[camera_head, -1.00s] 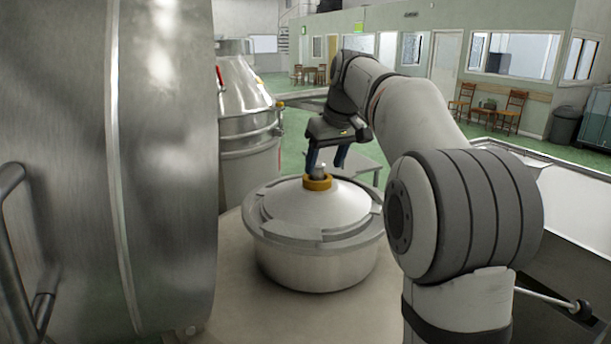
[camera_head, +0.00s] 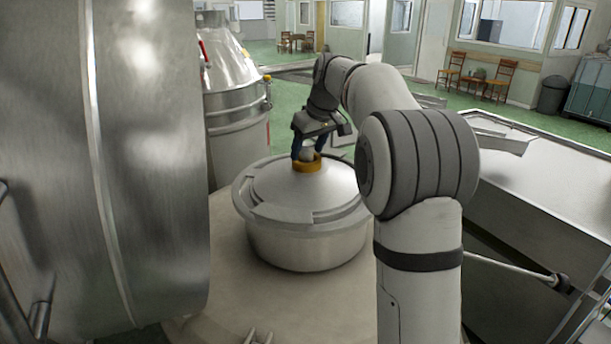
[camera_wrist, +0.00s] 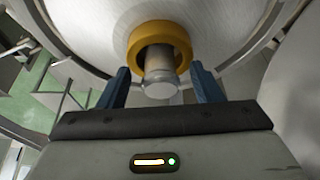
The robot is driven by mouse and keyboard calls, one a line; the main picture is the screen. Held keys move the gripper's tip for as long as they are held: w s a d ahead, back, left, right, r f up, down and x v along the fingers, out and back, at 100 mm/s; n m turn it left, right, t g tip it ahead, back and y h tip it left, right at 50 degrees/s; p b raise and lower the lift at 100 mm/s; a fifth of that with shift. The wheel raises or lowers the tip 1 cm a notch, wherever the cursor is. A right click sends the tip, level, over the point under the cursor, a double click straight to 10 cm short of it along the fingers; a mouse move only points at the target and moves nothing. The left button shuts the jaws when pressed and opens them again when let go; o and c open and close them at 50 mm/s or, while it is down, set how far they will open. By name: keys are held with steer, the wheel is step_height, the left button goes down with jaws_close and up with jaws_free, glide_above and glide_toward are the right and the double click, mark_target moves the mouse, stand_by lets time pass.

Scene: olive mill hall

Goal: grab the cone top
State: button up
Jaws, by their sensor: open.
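The cone top is a pale metal cone-shaped lid (camera_head: 279,187) on a round metal drum. At its peak a short grey metal knob (camera_wrist: 160,75) rises through a yellow-orange collar (camera_head: 311,166). My gripper (camera_head: 306,153) is right above the collar, with its blue fingers on either side of the knob. In the wrist view the open fingers (camera_wrist: 160,88) straddle the knob, with a gap visible on both sides. The collar (camera_wrist: 160,37) lies just beyond the fingertips. Whether a fingertip touches the collar cannot be told.
A large steel vessel (camera_head: 150,150) fills the left side. A conical steel tank (camera_head: 233,85) stands behind the drum. A metal trough (camera_head: 545,185) lies to the right. Chairs (camera_head: 497,78) and a bin (camera_head: 551,95) are far back on green floor.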

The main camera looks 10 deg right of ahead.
jaws_close()
stand_by(0.7)
stand_by(0.6)
steer(key=shift+r, duration=0.15)
